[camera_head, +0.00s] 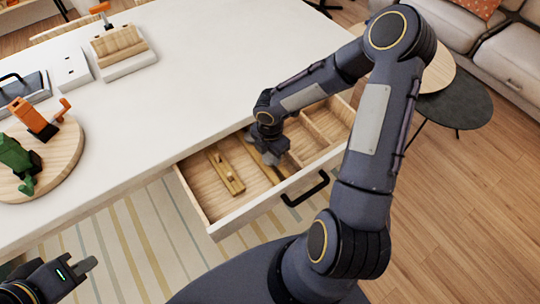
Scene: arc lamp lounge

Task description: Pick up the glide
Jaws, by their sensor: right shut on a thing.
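My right gripper (270,157) reaches down into the open drawer (222,230), near the divider between its left and middle parts. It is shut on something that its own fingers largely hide. A narrow tan wooden strip shows beside the fingers, and I cannot tell whether it is a held piece or the divider. A long wooden piece with a raised knob (226,171) lies in the left compartment, apart from the gripper. I cannot tell which piece is the glide. My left gripper (88,266) is low at the left, away from the drawer, its jaw opening unclear.
The white table (180,85) spreads behind the drawer, its middle clear. A round wooden board (62,160) at left holds an orange figure (38,117) and a green figure (18,160). The drawer's black handle (306,190) faces me. A dark round side table (458,102) stands right.

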